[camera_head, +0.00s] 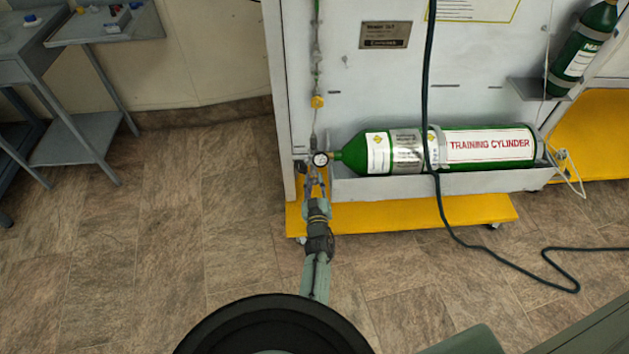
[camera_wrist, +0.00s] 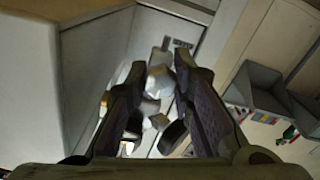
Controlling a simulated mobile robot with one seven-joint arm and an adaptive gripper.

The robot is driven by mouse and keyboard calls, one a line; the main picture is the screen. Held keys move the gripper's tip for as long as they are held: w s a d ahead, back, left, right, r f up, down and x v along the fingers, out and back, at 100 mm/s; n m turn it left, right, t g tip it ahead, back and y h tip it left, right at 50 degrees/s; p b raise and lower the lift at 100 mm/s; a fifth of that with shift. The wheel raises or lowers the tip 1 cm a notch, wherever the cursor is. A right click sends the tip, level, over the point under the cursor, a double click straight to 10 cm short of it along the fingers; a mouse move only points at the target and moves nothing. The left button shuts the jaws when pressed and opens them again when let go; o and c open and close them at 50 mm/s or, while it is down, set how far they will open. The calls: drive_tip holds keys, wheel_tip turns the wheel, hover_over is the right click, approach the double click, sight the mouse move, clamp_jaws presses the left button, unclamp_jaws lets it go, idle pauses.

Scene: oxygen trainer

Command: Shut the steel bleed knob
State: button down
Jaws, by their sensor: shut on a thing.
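My gripper (camera_head: 314,186) reaches the valve fittings at the left end of the green training cylinder (camera_head: 490,146), just below a round pressure gauge (camera_head: 320,159). In the wrist view, the two dark fingers of my gripper (camera_wrist: 160,84) stand on either side of pale steel parts. The steel bleed knob (camera_wrist: 158,81) appears to be the bright piece between them, and the gripper is shut on it. The fingers hide part of it, and its turned position cannot be told. In the head view the knob is too small to make out.
A dark hose (camera_head: 433,110) hangs in front of the cylinder and runs over the floor. A yellow base (camera_head: 420,213) juts out under the white panel (camera_head: 375,90). A grey side table (camera_head: 70,140) stands at the left. The floor between is clear.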

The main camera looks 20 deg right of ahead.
drive_tip(key=shift+m, duration=0.3)
drive_tip(key=c, duration=1.4)
unclamp_jaws()
drive_tip(key=v, duration=1.2)
